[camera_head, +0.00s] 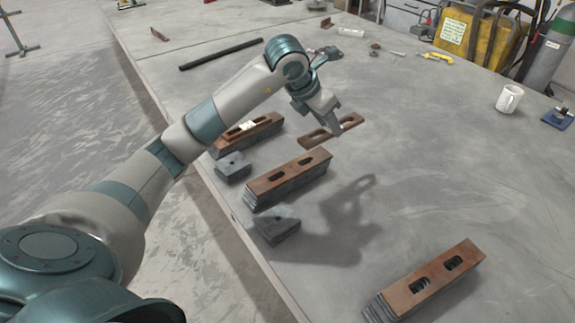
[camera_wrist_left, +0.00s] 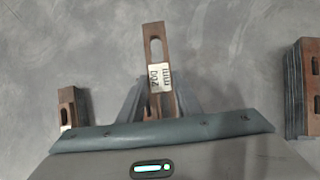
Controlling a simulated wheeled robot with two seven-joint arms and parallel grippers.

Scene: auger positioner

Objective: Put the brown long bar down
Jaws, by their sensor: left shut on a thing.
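The brown long bar (camera_head: 346,124) is slotted and is in the fingers of my left gripper (camera_head: 330,122) in the head view. In the left wrist view the bar (camera_wrist_left: 153,42) stands between the two fingers of the gripper (camera_wrist_left: 160,98), with a white "200 mm" label on it. The left gripper is shut on the bar. Its shadow falls well apart from it on the table, so the bar seems to be above the surface, though the exact gap is unclear. My right gripper is in neither view.
Brown-topped stacks of slotted bars stand on the grey table (camera_head: 430,150): one near the middle (camera_head: 290,178), one behind it (camera_head: 250,135), one at front right (camera_head: 430,282). Grey blocks (camera_head: 233,168) (camera_head: 277,225) stand along the left edge. A white mug (camera_head: 509,99) is at right. The centre right is clear.

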